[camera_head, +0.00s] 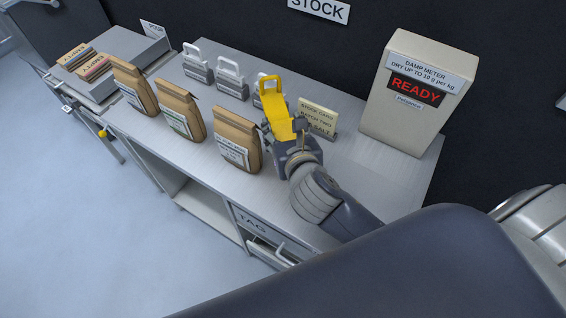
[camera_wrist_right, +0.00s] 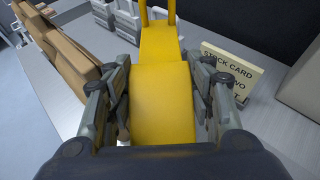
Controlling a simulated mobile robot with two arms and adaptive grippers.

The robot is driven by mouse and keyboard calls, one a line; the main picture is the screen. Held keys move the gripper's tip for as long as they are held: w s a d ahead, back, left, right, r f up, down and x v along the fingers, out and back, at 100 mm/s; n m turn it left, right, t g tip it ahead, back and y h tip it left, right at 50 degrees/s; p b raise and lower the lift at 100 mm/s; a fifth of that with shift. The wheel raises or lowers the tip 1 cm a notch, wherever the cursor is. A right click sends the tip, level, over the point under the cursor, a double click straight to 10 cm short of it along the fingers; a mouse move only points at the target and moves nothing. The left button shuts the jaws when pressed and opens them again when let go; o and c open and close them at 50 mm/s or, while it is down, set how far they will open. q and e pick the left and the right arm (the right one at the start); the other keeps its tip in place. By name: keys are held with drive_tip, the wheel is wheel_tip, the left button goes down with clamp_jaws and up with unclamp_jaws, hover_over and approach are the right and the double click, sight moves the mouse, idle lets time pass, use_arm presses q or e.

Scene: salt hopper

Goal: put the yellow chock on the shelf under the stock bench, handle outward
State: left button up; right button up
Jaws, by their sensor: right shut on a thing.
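My right gripper (camera_head: 284,132) is shut on the yellow chock (camera_head: 277,112), above the right half of the stock bench (camera_head: 365,180). The chock's looped handle points away from the gripper, toward the back wall. In the right wrist view the chock (camera_wrist_right: 164,100) lies between the two fingers, its handle cut off at the top edge. Whether it touches the bench top is unclear. The open shelf (camera_head: 207,214) under the bench shows at the front, left of the drawer marked TAG. My left gripper is not in view.
Three brown paper bags (camera_head: 183,112) stand along the front edge. Grey weights with white handles (camera_head: 198,68) stand behind, one partly hidden by the chock. A stock card (camera_head: 318,117) and damp meter (camera_head: 415,95) are to the right. The visible part of the shelf looks empty.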

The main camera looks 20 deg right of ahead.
wheel_tip(320, 180, down, 8)
drive_tip(key=shift+f+b, duration=0.1)
drive_tip(key=shift+b, duration=0.5)
drive_tip(key=shift+f, duration=0.6)
drive_tip(key=shift+f+b, duration=0.5)
drive_tip(key=shift+f, duration=1.45)
drive_tip(key=o, duration=1.2)
drive_tip(key=shift+f, duration=0.15)
drive_tip(key=shift+c, duration=0.2)
